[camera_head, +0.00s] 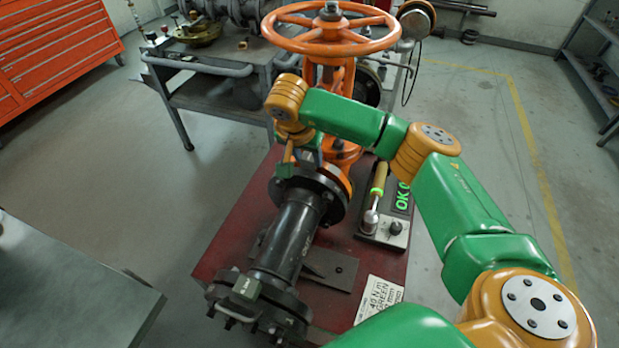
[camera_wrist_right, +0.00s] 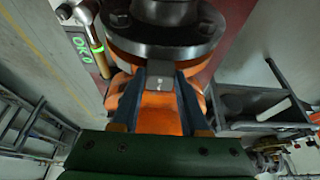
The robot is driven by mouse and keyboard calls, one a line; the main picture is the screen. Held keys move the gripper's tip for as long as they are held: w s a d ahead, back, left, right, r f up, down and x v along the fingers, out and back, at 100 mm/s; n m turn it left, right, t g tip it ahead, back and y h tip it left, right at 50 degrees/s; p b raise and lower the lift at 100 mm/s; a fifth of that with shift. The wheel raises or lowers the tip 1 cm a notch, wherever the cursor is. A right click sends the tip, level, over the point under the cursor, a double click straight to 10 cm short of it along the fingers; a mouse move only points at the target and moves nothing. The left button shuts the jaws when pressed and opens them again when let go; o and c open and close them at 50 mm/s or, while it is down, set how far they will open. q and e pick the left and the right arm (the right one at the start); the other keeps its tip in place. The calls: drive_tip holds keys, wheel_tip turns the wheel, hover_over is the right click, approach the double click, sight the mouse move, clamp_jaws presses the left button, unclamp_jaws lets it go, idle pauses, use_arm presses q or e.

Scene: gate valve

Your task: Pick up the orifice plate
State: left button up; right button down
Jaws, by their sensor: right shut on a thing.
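My right gripper (camera_head: 286,165) reaches down at the upper flange (camera_head: 318,190) of the black pipe, beside the orange gate valve (camera_head: 330,45). In the right wrist view, the two dark fingers of the right gripper (camera_wrist_right: 161,78) are closed on the grey tab of the orifice plate (camera_wrist_right: 160,75). The tab sticks out at the black bolted flange (camera_wrist_right: 170,38). The rest of the plate is hidden; I cannot tell whether it is still between the flanges. My left gripper is not in view.
A labelled tab (camera_head: 246,287) sits at the lower flange. A grey cart (camera_head: 210,95) stands behind, a grey table (camera_head: 70,295) at left.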

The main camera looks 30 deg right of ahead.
drive_tip(key=shift+r, duration=0.1)
drive_tip(key=shift+w+r, duration=0.1)
drive_tip(key=shift+r, duration=0.15)
wheel_tip(320, 180, up, 11)
drive_tip(key=b, duration=0.1)
drive_tip(key=s+d, duration=1.1)
drive_tip(key=s, duration=0.3)
drive_tip(key=shift+d+r+b, duration=0.15)
drive_tip(key=shift+d+b, duration=0.1)
drive_tip(key=shift+b, duration=0.2)
